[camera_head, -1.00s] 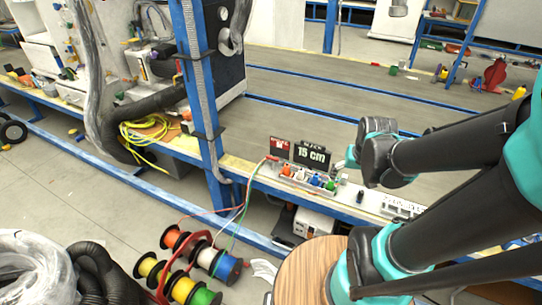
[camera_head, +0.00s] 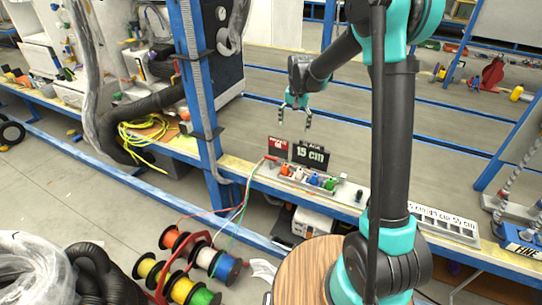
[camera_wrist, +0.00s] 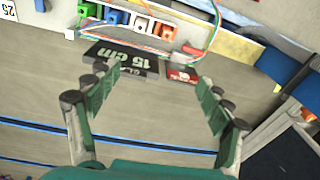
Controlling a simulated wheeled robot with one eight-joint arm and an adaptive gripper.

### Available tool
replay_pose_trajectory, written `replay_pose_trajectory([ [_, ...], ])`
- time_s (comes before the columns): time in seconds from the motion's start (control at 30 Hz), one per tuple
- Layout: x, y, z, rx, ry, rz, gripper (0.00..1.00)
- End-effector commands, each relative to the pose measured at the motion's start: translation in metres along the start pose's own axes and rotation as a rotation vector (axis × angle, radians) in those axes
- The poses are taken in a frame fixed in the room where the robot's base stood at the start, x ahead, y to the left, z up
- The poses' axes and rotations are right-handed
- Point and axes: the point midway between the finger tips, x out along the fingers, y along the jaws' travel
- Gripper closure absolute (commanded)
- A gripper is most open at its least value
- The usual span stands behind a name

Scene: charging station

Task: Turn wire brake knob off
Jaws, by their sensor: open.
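A row of coloured blocks or knobs sits on a white strip (camera_head: 328,191) at the table's front edge: orange (camera_head: 285,170), white (camera_head: 298,174), blue (camera_head: 313,179) and green (camera_head: 330,184). A small black knob-like piece (camera_head: 359,195) stands to their right. I cannot tell which of these is the wire brake knob. My gripper (camera_head: 294,115) is open and empty, pointing down above the table behind the displays. In the wrist view my gripper (camera_wrist: 157,82) spans the displays, with the orange block (camera_wrist: 167,31) and the white block (camera_wrist: 141,22) beyond its fingertips.
A blue post (camera_head: 200,110) rises to the left. Wire spools (camera_head: 190,265) stand on the floor below. The table behind the displays is clear.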

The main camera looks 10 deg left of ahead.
Motion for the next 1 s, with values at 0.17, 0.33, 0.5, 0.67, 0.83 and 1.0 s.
replay_pose_trajectory([
  [0.17,0.030,-0.061,-0.021,0.041,-0.042,0.026,0.21],
  [0.33,0.051,-0.097,-0.029,0.073,-0.066,0.046,0.21],
  [0.5,0.061,-0.110,-0.030,0.086,-0.075,0.055,0.21],
  [0.67,0.074,-0.110,-0.029,0.087,-0.075,0.055,0.21],
  [0.83,0.104,-0.108,-0.027,0.087,-0.075,0.055,0.21],
  [1.0,0.138,-0.106,-0.024,0.086,-0.075,0.055,0.21],
])
